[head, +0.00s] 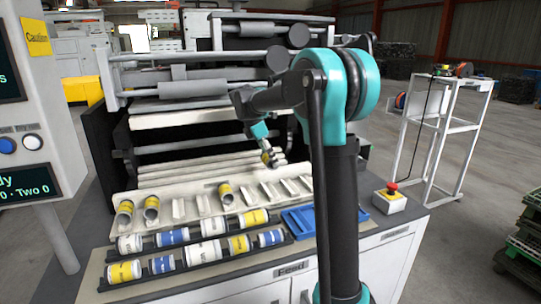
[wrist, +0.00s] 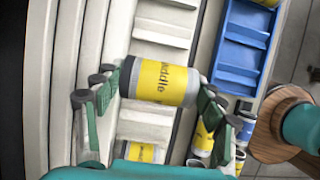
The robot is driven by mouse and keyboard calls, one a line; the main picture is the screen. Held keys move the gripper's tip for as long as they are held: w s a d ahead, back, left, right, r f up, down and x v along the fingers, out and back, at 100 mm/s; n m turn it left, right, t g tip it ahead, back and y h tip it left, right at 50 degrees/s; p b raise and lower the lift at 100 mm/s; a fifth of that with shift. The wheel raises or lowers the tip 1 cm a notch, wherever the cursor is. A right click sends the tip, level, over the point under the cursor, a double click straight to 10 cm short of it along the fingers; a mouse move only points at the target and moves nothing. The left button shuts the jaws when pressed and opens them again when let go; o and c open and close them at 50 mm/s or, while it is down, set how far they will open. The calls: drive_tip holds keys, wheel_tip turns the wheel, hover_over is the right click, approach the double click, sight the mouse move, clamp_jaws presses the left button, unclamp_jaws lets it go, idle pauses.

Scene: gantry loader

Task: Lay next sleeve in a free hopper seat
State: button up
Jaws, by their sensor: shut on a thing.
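My gripper (head: 264,143) is shut on a yellow sleeve, held above the right part of the hopper tray (head: 110,212). In the wrist view this sleeve (wrist: 165,80) reads "Middle" and lies crosswise between the green fingers. Empty seats of the cream tray (wrist: 163,37) show beyond it. A seated yellow sleeve (wrist: 138,152) shows below the held one in the wrist view. Free seats lie between and right of the seated sleeves.
Black feed racks in front hold yellow, blue and white sleeves (head: 203,252) in two rows. A blue tray (head: 298,221) lies at their right. Rollers (head: 193,87) stand behind the hopper. A red stop button (head: 391,188) is on the right corner.

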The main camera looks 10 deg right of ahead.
drive_tip(key=shift+f, duration=5.1)
drive_tip(key=o, duration=1.6)
drive_tip(key=shift+c, duration=0.2)
drive_tip(key=w+d+r+v, duration=0.1)
drive_tip(key=d+v, duration=0.1)
drive_tip(key=v, duration=1.5)
drive_tip(key=shift+s+r, duration=0.2)
drive_tip(key=shift+s, duration=0.15)
